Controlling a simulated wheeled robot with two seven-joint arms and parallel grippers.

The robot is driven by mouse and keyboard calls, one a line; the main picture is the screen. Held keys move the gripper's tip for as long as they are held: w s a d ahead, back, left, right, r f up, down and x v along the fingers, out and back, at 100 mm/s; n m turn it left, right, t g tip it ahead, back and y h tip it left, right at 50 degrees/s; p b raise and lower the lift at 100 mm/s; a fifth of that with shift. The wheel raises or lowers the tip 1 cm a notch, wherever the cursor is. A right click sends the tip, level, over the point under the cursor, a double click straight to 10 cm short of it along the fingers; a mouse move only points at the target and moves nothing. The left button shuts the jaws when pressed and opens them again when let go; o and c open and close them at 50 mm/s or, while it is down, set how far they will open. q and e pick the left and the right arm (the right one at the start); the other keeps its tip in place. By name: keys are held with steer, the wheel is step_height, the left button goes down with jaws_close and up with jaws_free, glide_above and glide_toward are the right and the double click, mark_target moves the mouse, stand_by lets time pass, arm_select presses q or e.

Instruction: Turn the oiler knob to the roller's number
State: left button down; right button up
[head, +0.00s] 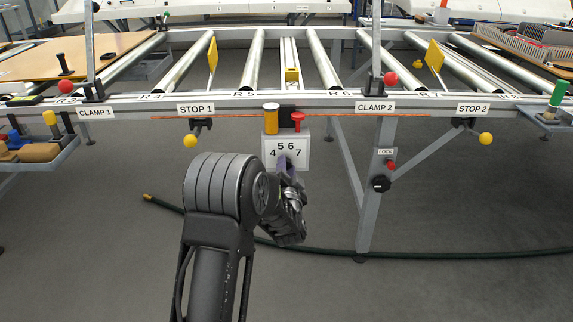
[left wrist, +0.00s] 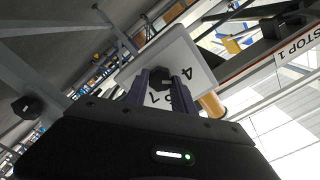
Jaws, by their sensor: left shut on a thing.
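The oiler's white number plate (head: 301,163) hangs under the front rail, with 4, 5, 6 and 7 showing; it also shows tilted in the left wrist view (left wrist: 203,62). My left gripper (head: 286,163) is at the plate and covers its lower middle in the head view. In the left wrist view the black oiler knob (left wrist: 160,77) sits between my two fingers (left wrist: 160,90), which are shut on it. Which number the knob points to cannot be told. Several metal rollers (head: 322,60) lie above, with small R labels on the rail. My right gripper is not in view.
Yellow stop balls (head: 190,141) hang at the sides. A LOCK post (head: 382,170) stands to the right. A green hose (head: 430,255) lies on the floor.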

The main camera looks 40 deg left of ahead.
arm_select(q)
steer(key=m+p, duration=0.8)
steer(key=m, duration=0.3)
steer(key=shift+w+d, duration=0.1)
steer(key=shift+f+m+p, duration=0.1)
steer(key=shift+m+p, duration=0.4)
steer(key=shift+m, duration=0.9)
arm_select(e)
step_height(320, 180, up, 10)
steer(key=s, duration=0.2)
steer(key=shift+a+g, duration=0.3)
arm_select(q)
steer(key=c, duration=1.1)
jaws_free()
steer(key=shift+o, duration=0.2)
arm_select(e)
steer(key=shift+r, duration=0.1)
